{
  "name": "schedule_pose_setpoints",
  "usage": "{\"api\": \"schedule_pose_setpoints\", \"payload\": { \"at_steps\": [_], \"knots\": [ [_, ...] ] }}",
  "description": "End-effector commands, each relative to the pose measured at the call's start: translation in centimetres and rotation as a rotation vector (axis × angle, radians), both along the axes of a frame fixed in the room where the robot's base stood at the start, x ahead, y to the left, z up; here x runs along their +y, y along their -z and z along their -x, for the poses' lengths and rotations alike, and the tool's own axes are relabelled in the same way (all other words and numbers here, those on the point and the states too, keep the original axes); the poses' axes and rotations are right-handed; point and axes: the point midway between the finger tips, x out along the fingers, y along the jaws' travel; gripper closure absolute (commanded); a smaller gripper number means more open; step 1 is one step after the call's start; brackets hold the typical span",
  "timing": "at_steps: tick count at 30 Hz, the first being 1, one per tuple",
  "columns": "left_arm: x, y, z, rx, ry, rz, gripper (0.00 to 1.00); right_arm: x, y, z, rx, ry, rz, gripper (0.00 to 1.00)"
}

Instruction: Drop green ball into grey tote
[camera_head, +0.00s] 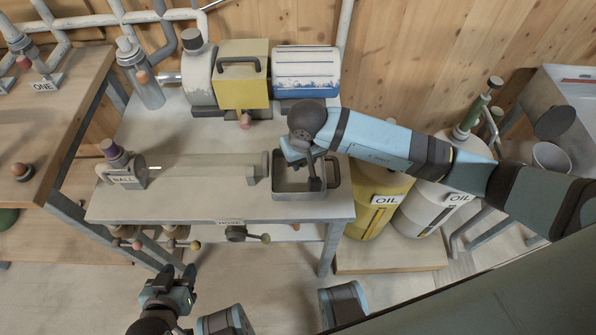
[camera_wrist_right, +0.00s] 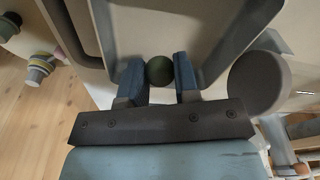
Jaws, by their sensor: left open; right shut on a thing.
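The grey tote (camera_head: 300,212) is an open metal box at the right end of the workbench. My right gripper (camera_head: 315,180) reaches down over the tote's opening. In the right wrist view my right gripper (camera_wrist_right: 160,78) is shut on a dark green ball (camera_wrist_right: 158,70), held between its blue fingertips. The tote's walls (camera_wrist_right: 218,65) show around the ball there. I cannot tell how far the ball is above the tote's floor. The ball is not discernible in the head view. My left gripper (camera_head: 172,282) is open and empty, low in front of the workbench.
On the workbench (camera_head: 200,205) a clear tube lies left of the tote, with a "BALL" label (camera_head: 125,180) at its left end. A yellow box machine (camera_head: 242,75) stands behind. Oil drums (camera_head: 385,195) stand to the right. Another table (camera_head: 45,110) is at far left.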

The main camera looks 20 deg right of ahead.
Motion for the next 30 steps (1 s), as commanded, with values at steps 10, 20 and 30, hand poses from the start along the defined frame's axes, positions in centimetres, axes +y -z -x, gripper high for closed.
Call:
{"api": "schedule_pose_setpoints", "payload": {
  "at_steps": [10, 20, 30],
  "knots": [
    [-0.3, -0.1, 0.0, 0.001, -0.004, 0.009, 0.57, 0.0, 0.0, 0.0, 0.0, 0.0, 0.0, 0.41],
    [-0.5, -0.2, 0.0, 0.002, -0.008, 0.015, 0.57, 0.0, -0.4, 0.0, -0.001, 0.0, 0.0, 0.41],
    [-0.4, -0.3, 0.1, 0.004, -0.006, 0.011, 0.57, 0.0, -6.7, 0.7, -0.005, -0.003, 0.0, 0.41]
  ]
}}
